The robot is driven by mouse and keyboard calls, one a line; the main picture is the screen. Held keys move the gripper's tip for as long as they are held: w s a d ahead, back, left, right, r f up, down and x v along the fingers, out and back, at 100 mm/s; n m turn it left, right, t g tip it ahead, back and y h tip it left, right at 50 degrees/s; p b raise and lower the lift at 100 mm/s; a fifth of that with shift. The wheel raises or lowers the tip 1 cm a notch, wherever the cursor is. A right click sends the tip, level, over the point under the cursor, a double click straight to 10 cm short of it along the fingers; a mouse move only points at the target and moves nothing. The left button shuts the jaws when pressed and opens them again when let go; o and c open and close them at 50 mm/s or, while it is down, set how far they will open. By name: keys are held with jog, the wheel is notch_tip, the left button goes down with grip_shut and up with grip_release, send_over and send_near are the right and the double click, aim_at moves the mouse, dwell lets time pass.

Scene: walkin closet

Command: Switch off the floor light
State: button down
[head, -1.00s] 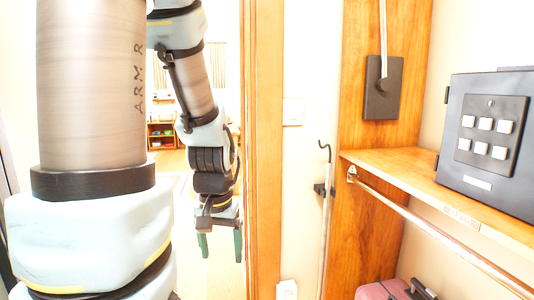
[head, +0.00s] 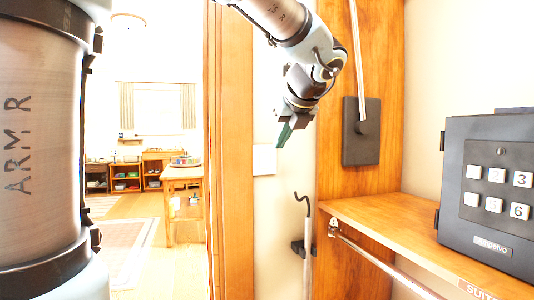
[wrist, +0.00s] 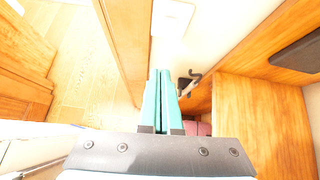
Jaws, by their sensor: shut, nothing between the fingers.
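A white wall plate (head: 264,160), which looks like a light switch, is on the wall between the door frame and the wooden closet panel. It also shows in the wrist view (wrist: 172,18) at the top, beyond my fingertips. My gripper (head: 281,142) is shut and empty, with its green fingers together. In the head view its tips are just above and right of the plate; the wrist view shows the fingers (wrist: 159,75) side by side, apart from the plate. I cannot make out a floor light in these frames.
A hook on a pole (head: 304,215) stands below the plate. A wooden shelf (head: 375,222) with a dark keypad safe (head: 490,205) and a hanging rail is at right. A dark panel with a lever (head: 361,130) is on the closet side. The doorway at left is open.

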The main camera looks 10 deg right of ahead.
jog(key=shift+w+d+r+m, duration=0.1)
jog(key=shift+d+r+m, duration=0.15)
jog(key=shift+r, duration=0.15)
jog(key=shift+d+r+m, duration=0.15)
jog(key=shift+r+m, duration=0.1)
jog(key=shift+r, duration=0.15)
jog(key=shift+f, duration=0.1)
jog(key=p, duration=0.2)
send_near(264, 160)
jog(key=x, duration=0.3)
jog(key=f+x, duration=0.1)
jog(key=shift+d+f, duration=0.1)
jog(key=shift+f, duration=0.1)
jog(key=shift+w, duration=0.65)
jog(key=shift+p, duration=0.3)
